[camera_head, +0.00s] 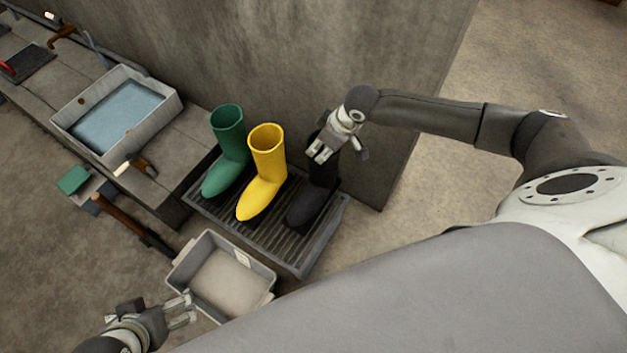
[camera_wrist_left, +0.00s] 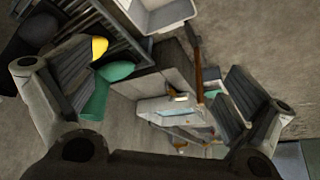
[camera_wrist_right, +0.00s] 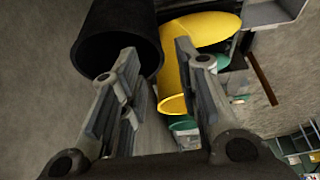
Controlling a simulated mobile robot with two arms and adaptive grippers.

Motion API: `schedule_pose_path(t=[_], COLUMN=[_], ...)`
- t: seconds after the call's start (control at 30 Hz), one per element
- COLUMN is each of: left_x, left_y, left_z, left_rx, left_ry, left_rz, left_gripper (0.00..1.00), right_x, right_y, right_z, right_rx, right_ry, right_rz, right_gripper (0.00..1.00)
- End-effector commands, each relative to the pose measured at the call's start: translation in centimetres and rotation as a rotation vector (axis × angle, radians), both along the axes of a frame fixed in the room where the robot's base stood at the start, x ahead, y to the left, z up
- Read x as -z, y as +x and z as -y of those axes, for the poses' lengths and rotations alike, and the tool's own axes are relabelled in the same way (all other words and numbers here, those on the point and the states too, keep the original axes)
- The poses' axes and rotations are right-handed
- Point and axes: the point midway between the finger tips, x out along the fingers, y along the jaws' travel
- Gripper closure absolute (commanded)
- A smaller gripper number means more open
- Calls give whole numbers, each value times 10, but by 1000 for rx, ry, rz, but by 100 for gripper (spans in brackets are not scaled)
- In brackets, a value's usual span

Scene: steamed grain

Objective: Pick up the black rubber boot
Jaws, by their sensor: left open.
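The black rubber boot (camera_head: 306,207) stands at the right end of a slatted rack (camera_head: 318,247), its shaft partly hidden by my right gripper. My right gripper (camera_head: 335,152) is at the top of its shaft. In the right wrist view the boot's dark open top (camera_wrist_right: 115,35) lies behind my left-hand finger, and its right rim shows between the two spread fingers (camera_wrist_right: 157,48). Whether a finger touches the boot I cannot tell. My left gripper (camera_head: 189,308) is open and empty at the lower left, near a grey tub.
A yellow boot (camera_head: 263,180) stands close left of the black one, with a green boot (camera_head: 227,155) beyond it. A wall (camera_head: 400,80) rises behind. The grey tub (camera_head: 215,285) sits in front of the rack.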

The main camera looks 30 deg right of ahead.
Motion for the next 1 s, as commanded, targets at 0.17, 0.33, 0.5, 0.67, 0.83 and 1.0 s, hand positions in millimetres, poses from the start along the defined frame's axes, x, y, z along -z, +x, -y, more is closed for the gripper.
schedule_pose_path(t=[0.17,0.33,0.5,0.67,0.83,1.0], left_x=[-5,-9,-17,-32,-51,-71], left_y=[19,26,47,70,92,108], left_z=[6,9,16,24,32,39], left_rx=[8,10,19,28,39,47], left_ry=[-19,-26,-49,-78,-109,-138], left_rz=[89,125,231,362,502,629], left_gripper=[0,0,0,0,0,0], right_x=[11,14,23,34,44,56], right_y=[3,4,7,10,13,16], right_z=[-2,-3,-4,-5,-6,-9], right_rx=[-1,-2,-2,-2,-2,-2], right_ry=[-1,-1,0,-1,0,0], right_rz=[-1,0,0,0,-1,-1], right_gripper=[70,70,70,70,70,70])
